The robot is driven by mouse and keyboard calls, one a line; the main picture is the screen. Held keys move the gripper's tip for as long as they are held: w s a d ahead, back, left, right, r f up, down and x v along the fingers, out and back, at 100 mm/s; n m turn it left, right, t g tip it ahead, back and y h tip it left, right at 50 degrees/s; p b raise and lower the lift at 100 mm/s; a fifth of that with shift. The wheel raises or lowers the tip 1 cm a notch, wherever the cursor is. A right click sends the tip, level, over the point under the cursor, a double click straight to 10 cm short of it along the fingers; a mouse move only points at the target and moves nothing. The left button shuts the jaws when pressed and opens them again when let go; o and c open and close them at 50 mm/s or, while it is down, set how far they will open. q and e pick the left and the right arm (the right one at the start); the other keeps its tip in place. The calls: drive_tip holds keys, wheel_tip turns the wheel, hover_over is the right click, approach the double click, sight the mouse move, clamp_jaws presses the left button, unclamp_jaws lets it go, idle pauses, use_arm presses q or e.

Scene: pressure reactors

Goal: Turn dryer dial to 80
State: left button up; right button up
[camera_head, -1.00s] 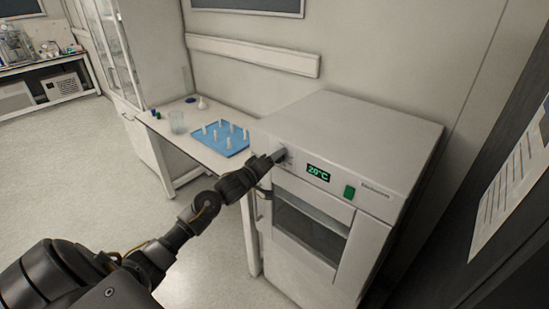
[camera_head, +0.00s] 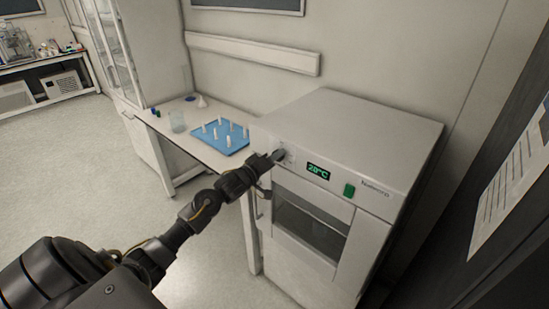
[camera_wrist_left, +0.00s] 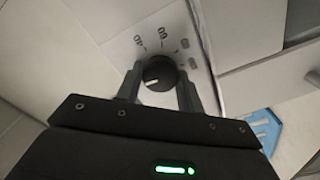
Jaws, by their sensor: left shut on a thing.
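The white dryer (camera_head: 340,140) stands right of the lab bench. Its green display (camera_head: 318,172) shows a temperature in the twenties; the last digit is blurred. My left gripper (camera_head: 276,156) is at the dryer's front panel, left of the display, and hides the dial there. In the left wrist view the black dial (camera_wrist_left: 160,72) sits between the fingers of my left gripper (camera_wrist_left: 160,88), shut on it. A white mark on the dial points to the lower left. Printed numbers run around the dial's upper side, blurred and rotated. My right gripper is not in view.
A blue rack (camera_head: 222,138) with several white pieces is on the bench (camera_head: 205,153), beside a beaker (camera_head: 177,122). A green switch (camera_head: 349,190) is right of the display. A dark panel (camera_head: 500,140) borders the right; open floor lies left.

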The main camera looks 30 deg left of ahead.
use_arm(q)
drive_tip(key=shift+d+f+m+b, duration=0.15)
drive_tip(key=shift+m+b, duration=3.25)
drive_tip(key=shift+m, duration=4.25)
drive_tip(key=shift+d+m+b, duration=0.1)
drive_tip(key=shift+m+b, duration=3.3)
drive_tip(key=shift+m, duration=4.25)
drive_tip(key=o, duration=1)
